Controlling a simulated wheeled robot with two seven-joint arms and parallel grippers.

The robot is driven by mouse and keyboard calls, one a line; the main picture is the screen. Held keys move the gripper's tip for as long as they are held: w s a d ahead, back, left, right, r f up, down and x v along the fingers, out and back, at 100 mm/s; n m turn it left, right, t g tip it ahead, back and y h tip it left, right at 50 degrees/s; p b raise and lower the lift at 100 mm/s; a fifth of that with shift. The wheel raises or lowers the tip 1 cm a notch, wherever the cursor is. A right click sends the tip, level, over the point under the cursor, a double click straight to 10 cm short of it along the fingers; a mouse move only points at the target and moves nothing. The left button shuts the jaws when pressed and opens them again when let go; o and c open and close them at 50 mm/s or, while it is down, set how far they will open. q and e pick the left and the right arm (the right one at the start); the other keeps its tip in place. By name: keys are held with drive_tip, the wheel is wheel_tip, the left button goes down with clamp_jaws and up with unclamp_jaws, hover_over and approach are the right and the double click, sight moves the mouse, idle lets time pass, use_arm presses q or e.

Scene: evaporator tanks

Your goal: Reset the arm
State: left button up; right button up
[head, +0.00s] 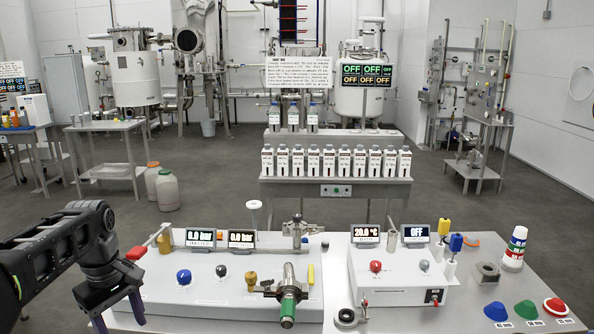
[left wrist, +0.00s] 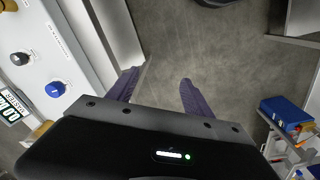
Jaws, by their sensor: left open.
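My left arm comes in from the left in the head view. Its gripper (head: 118,310) points down beside the left end of the white control panel (head: 230,288). In the left wrist view the two purple-grey fingers of this gripper (left wrist: 158,92) stand apart with only grey floor between them. The gripper is open and empty. The panel's edge is close to the left of the fingers in that view, with a blue knob (left wrist: 55,89) and a dark knob (left wrist: 19,58) on it. My right gripper is in neither view.
The panel carries a red-handled lever (head: 148,243), a green-ended valve (head: 289,300) and pressure displays (head: 200,237). A second panel (head: 400,285) stands to its right. A rack of white bottles (head: 335,162) is behind. Grey floor (head: 225,175) is open between.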

use_arm(q)
drive_tip(key=w+d+f+m+t, duration=0.4)
drive_tip(key=w+d+f+m, duration=0.15)
drive_tip(key=w+f, duration=0.4)
drive_tip(key=s+d+f+m+h, duration=0.2)
drive_tip(key=d+f+m, duration=0.1)
drive_tip(key=d+f, duration=0.95)
drive_tip(key=s+d+f+g, duration=0.1)
drive_tip(key=s+d+f, duration=0.3)
drive_tip(key=s, duration=0.5)
drive_tip(key=s+d+f+m+g+h, duration=0.1)
drive_tip(key=s+d+f, duration=0.3)
drive_tip(key=s+f, duration=0.5)
drive_tip(key=s+d+f+m+g+h, duration=0.1)
drive_tip(key=s+d+f+g, duration=0.1)
drive_tip(key=s+f, duration=0.4)
drive_tip(key=s+d, duration=0.1)
drive_tip(key=s, duration=0.4)
drive_tip(key=shift+d+f, duration=0.3)
drive_tip(key=shift+d, duration=0.1)
